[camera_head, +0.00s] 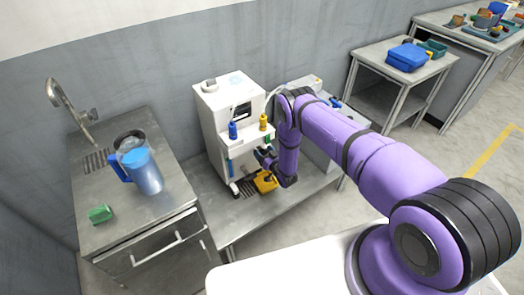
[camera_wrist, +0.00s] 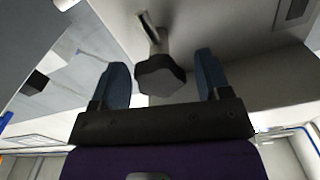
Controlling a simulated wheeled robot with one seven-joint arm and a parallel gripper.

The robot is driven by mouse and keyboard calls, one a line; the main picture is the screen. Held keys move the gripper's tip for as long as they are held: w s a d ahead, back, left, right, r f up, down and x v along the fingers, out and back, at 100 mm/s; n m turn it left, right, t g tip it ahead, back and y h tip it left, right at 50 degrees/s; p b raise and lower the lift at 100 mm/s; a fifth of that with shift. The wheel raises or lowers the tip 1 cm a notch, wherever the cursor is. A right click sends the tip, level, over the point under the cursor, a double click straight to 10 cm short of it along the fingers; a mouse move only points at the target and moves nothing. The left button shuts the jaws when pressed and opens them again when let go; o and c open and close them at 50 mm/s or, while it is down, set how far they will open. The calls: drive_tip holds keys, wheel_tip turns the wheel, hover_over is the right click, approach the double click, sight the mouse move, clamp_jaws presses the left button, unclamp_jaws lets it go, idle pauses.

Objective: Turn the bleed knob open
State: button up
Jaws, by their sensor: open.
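The bleed knob, a dark faceted knob (camera_wrist: 160,78) on a short stem, shows in the wrist view under a pale machine body. My gripper (camera_wrist: 162,82) is open, with one blue-grey finger on each side of the knob. I cannot tell whether either finger touches it; gaps seem to show on both sides. In the head view my gripper (camera_head: 264,158) is at the front of the white machine (camera_head: 213,112), and the knob is not clearly visible there.
A yellow container (camera_head: 265,182) sits below my gripper on the metal bench (camera_head: 235,222). Blue (camera_head: 232,130) and yellow (camera_head: 263,122) parts stand on the machine's front. A sink counter with a blue pitcher (camera_head: 142,170) and a green block (camera_head: 100,214) is at left.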

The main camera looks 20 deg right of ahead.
drive_tip(key=shift+x, duration=0.8)
drive_tip(key=shift+c, duration=0.2)
drive_tip(key=c, duration=0.9)
